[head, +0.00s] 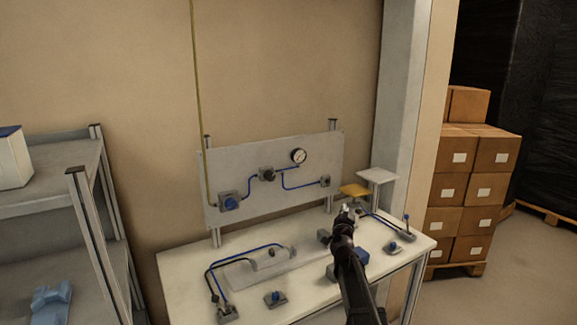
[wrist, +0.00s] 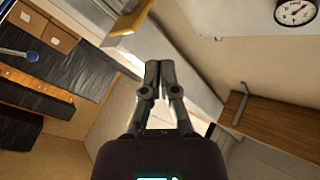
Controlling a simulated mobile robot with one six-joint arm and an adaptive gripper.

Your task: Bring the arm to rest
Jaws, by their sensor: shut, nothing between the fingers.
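My gripper (head: 346,212) is over the right half of the white workbench (head: 190,262) in the head view, with my dark arm reaching up from the bottom edge. In the wrist view my gripper (wrist: 158,68) has its two dark fingers together, with nothing between them. It is close in the picture to the yellow plate (head: 354,190). Part of the bench behind my arm is hidden.
A white raised plate (head: 377,175) is right of the yellow one. Blue-and-grey fittings sit on the bench. Shelves (head: 50,190) stand left, stacked boxes (head: 470,188) right.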

